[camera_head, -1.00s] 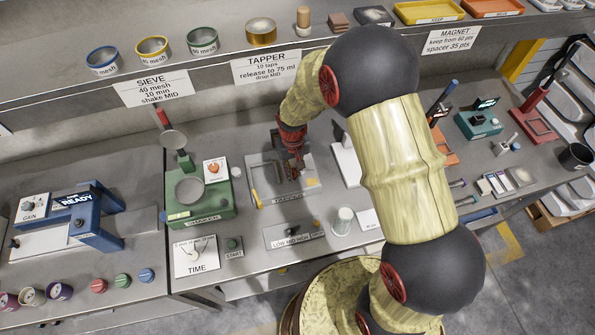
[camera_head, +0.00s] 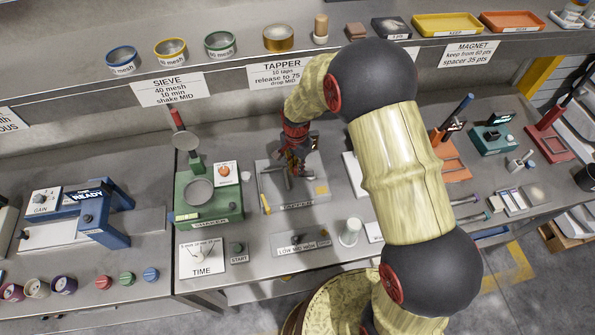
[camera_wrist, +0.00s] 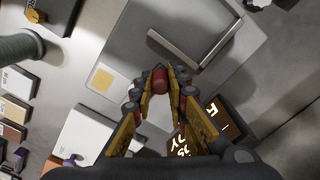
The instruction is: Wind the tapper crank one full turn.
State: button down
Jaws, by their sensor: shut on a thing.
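The tapper (camera_head: 292,205) is a grey plate on the bench below the TAPPER sign, with a small yellow square on it. In the wrist view its plate (camera_wrist: 125,65) and a raised metal bar (camera_wrist: 180,48) show ahead of my fingers. My gripper (camera_head: 297,168) is over the tapper, pointing down. In the wrist view my gripper (camera_wrist: 163,88) is shut on a red knob (camera_wrist: 160,77), which seems to be the crank's handle. The crank's arm below the knob is mostly hidden by the fingers.
The green sieve shaker (camera_head: 208,200) stands left of the tapper. A white cylinder (camera_head: 350,232) and a grey control panel (camera_head: 300,240) lie in front. Orange (camera_head: 452,158) and teal (camera_head: 492,138) devices stand to the right. A shelf (camera_head: 235,62) runs behind.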

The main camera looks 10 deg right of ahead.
jog(key=m, duration=0.1)
jog(key=w+m, duration=0.1)
jog(key=m, duration=0.1)
jog(key=shift+w+d+m, duration=0.2)
jog(key=shift+w+m, duration=0.1)
jog(key=shift+m, duration=0.1)
jog(key=shift+w+d+m, duration=0.25)
jog(key=shift+w+m, duration=0.1)
jog(key=shift+m, duration=0.55)
jog(key=shift+w+d+m, duration=0.2)
jog(key=shift+w+m, duration=0.1)
jog(key=shift+m, duration=0.6)
jog(key=c, duration=1.7)
grip_release()
jog(key=shift+c, duration=0.2)
notch_tip(320, 180, up, 12)
